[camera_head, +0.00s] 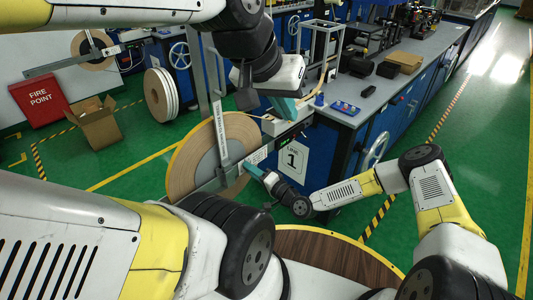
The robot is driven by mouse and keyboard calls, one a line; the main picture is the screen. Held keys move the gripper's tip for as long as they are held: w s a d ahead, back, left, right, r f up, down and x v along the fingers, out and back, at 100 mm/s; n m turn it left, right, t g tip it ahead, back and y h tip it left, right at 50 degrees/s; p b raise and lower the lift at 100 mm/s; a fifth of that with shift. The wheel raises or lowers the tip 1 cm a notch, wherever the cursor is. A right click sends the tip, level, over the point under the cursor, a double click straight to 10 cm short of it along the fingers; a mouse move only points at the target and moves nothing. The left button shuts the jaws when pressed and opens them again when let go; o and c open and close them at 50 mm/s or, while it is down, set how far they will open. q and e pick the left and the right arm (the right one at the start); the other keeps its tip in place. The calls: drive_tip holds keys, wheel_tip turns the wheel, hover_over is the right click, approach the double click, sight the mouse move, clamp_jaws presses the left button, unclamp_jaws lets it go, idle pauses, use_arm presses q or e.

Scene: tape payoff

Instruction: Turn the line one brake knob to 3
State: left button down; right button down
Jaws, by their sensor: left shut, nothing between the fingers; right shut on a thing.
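The line 1 brake knob is not clearly visible; my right gripper covers the place at the end of the flat grey bar (205,187), below a small white label (258,156). My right gripper (254,171) comes in from the lower right and is shut there on a small thing, which I take to be the knob. Its pointer and number scale cannot be read. My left gripper (284,108), on the arm from the upper left, is shut and empty above a small white block (272,125). A white "LINE 1" sign (292,160) hangs on the blue bench front.
A large tape roll (182,158) stands left of my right gripper, with an upright ruler-like strip (220,128) before it. The blue bench (375,125) carries a blue tray (345,107) and cardboard (404,62). An open carton (97,125) and red fire-point box (40,96) stand left.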

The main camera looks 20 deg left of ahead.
drive_tip(key=shift+f, duration=0.1)
drive_tip(key=c, duration=1.2)
unclamp_jaws()
drive_tip(key=shift+o, duration=0.2)
drive_tip(key=shift+d, duration=0.15)
drive_tip(key=v, duration=0.7)
drive_tip(key=shift+d, duration=0.3)
drive_tip(key=shift+s, duration=0.1)
